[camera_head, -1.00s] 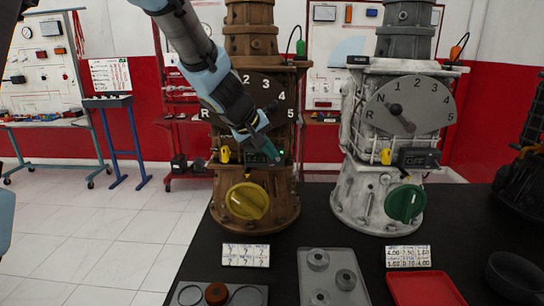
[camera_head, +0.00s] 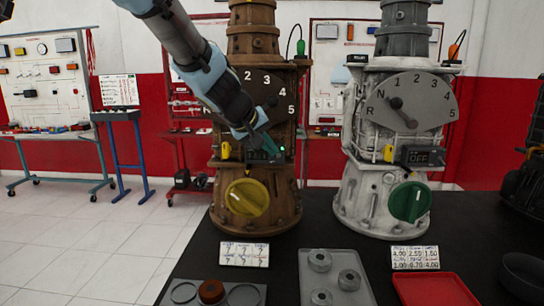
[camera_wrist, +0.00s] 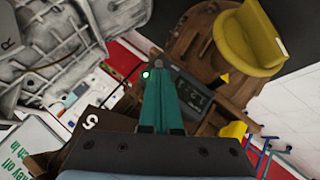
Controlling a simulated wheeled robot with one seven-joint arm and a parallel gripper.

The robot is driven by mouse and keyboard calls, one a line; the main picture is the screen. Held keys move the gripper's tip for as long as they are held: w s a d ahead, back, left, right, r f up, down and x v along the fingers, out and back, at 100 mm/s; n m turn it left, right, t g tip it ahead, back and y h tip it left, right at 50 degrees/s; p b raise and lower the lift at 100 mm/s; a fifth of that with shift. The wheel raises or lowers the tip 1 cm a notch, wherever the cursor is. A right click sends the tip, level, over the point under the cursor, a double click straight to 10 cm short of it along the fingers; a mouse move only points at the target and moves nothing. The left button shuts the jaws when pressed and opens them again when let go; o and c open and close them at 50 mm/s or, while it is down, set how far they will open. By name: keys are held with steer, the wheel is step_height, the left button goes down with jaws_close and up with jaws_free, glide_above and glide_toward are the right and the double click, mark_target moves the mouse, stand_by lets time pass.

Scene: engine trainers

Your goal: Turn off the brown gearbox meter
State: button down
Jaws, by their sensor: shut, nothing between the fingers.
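The brown gearbox (camera_head: 228,201) stands on the dark table, left of the white gearbox. Its dark meter (camera_head: 255,157) sits above the yellow knob (camera_head: 246,197), with a small lit green light (camera_head: 283,149) at its right end. My gripper (camera_head: 274,151) is shut and empty, its teal fingertips in front of the meter and hiding part of it. In the wrist view, the shut fingers (camera_wrist: 158,66) point between the green light (camera_wrist: 145,74) and the meter's display (camera_wrist: 193,95). The digits are hard to read. I cannot tell whether the fingertips touch the meter.
The white gearbox (camera_head: 360,205) at right has its own meter (camera_head: 421,156) reading OFF and a green knob (camera_head: 409,201). In front lie a grey tray of rings (camera_head: 335,262), a red tray (camera_head: 436,290) and number cards (camera_head: 244,254). A dark bowl (camera_head: 525,273) is at right.

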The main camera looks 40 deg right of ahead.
steer(key=f+h+b, duration=0.1)
steer(key=b, duration=0.4)
steer(key=t+b, duration=0.1)
steer(key=b, duration=0.5)
steer(key=f+t+h+b, duration=0.1)
steer(key=b, duration=0.5)
steer(key=shift+s+a+f+m+h, duration=0.3)
steer(key=shift+s+m, duration=0.05)
steer(key=shift+m, duration=0.05)
steer(key=shift+r+p, duration=0.65)
steer(key=shift+r, duration=0.15)
steer(key=shift+r+p, duration=0.65)
steer(key=shift+r, duration=0.05)
